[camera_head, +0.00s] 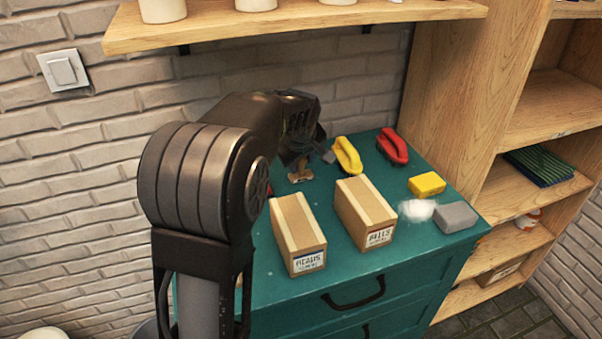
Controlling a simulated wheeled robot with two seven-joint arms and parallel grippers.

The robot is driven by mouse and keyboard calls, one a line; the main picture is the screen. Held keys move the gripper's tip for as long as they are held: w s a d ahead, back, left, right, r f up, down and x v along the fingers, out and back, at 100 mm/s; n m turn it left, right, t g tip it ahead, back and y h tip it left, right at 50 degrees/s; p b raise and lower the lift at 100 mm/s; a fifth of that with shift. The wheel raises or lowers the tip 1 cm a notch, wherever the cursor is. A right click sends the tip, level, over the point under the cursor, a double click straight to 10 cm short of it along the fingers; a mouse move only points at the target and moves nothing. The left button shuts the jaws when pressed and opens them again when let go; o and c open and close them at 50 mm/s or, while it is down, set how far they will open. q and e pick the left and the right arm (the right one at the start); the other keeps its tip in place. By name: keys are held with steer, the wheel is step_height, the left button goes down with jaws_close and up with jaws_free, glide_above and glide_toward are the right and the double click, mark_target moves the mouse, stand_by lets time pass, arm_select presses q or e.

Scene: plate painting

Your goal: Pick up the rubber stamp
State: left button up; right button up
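The rubber stamp (300,174) appears to be the small brown wooden item at the back left of the teal cabinet top. My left gripper (318,157) is right above it, with its fingers pointing down and to the right. The fingers are dark and small in this view, so I cannot tell whether they are open or touching the stamp. My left arm hides part of the cabinet's left side. My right gripper is not in view.
Two cardboard boxes (297,236) (364,213) stand in front of the stamp. A yellow-handled item (347,156), a red-handled item (392,147), a yellow block (427,184), a grey block (455,216) and white fluff (417,210) lie to the right. A wall shelf (300,22) is above.

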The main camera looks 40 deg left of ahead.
arm_select(q)
steer(key=shift+f, duration=0.15)
stand_by(0.5)
jaws_close()
